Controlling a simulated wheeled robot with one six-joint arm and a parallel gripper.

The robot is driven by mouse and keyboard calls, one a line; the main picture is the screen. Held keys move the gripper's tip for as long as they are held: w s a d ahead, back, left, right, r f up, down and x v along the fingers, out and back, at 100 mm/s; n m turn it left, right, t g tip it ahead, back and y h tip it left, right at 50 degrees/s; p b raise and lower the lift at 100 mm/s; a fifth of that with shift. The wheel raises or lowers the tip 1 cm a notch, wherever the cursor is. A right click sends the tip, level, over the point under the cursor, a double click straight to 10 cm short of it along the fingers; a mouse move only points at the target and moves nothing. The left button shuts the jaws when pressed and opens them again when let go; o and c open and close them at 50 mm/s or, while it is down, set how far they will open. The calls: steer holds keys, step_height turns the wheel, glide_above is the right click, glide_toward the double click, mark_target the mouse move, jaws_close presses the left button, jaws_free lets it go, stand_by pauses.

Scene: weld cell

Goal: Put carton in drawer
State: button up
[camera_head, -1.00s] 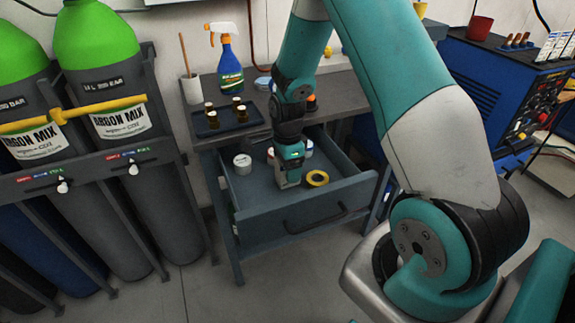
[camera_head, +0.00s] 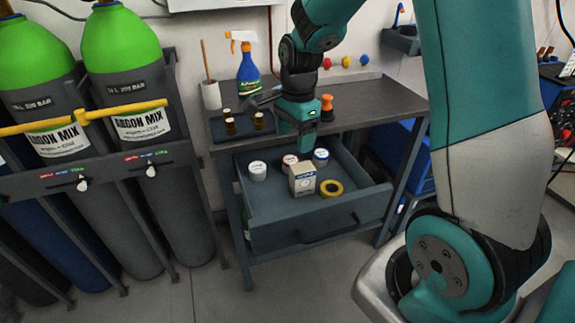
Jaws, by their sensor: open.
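The carton (camera_head: 302,179) is a small pale box with a printed front. It stands upright inside the open drawer (camera_head: 281,238), near the middle, beside a yellow ring. My gripper (camera_head: 303,147) is above and behind the carton, apart from it, and holds nothing. Its fingers point down and are small in this view.
The drawer also holds a yellow tape roll (camera_head: 331,188) and several round tins, one at the left (camera_head: 257,171). The bench top (camera_head: 370,97) above carries a dark tray of small bottles (camera_head: 243,126), a spray bottle (camera_head: 248,70) and an orange-topped item (camera_head: 327,107). Gas cylinders (camera_head: 128,45) stand left.

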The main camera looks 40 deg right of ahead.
steer(key=s+a+r+n+y, duration=0.1)
steer(key=s+a+r+n, duration=0.4)
steer(key=s+a+n, duration=0.4)
steer(key=s+a+r+n+y, duration=0.2)
steer(key=s+a+r+n, duration=0.3)
steer(key=s+a+n, duration=0.5)
steer(key=s+n, duration=0.2)
steer(key=n, duration=0.4)
steer(key=shift+s+a+r+y, duration=0.15)
steer(key=shift+a+r+y, duration=0.1)
steer(key=shift+r+y, duration=0.1)
